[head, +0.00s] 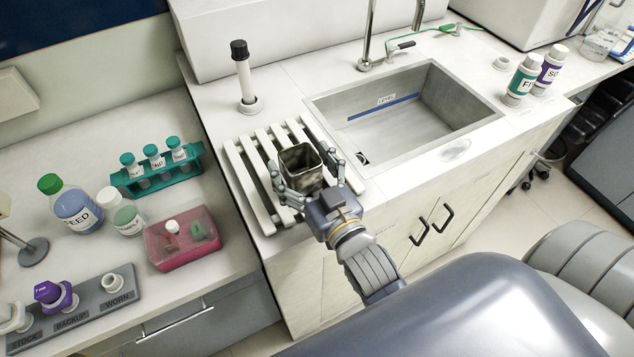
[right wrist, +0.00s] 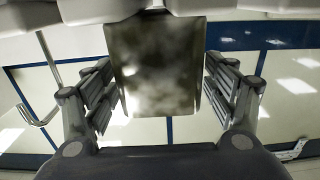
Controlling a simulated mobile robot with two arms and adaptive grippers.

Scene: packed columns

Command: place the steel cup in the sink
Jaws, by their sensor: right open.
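The steel cup (head: 300,163) is a dark, square-mouthed metal cup, upright over the white slatted rack (head: 252,187) left of the sink. The sink (head: 412,118) is a grey rectangular basin with a blue line on its inner wall, and it looks empty. My right gripper (head: 308,172) is open, with its fingers on either side of the cup. In the right wrist view the cup (right wrist: 155,65) stands between the two fingers, with a gap visible on each side. The cup's base is hidden in the head view. My left gripper is not in view.
A black-capped tube (head: 243,78) stands behind the rack. The faucet (head: 368,40) rises behind the sink. Two labelled bottles (head: 522,80) stand right of the sink. The lower left bench holds a teal vial rack (head: 160,175), a pink box (head: 183,243) and bottles.

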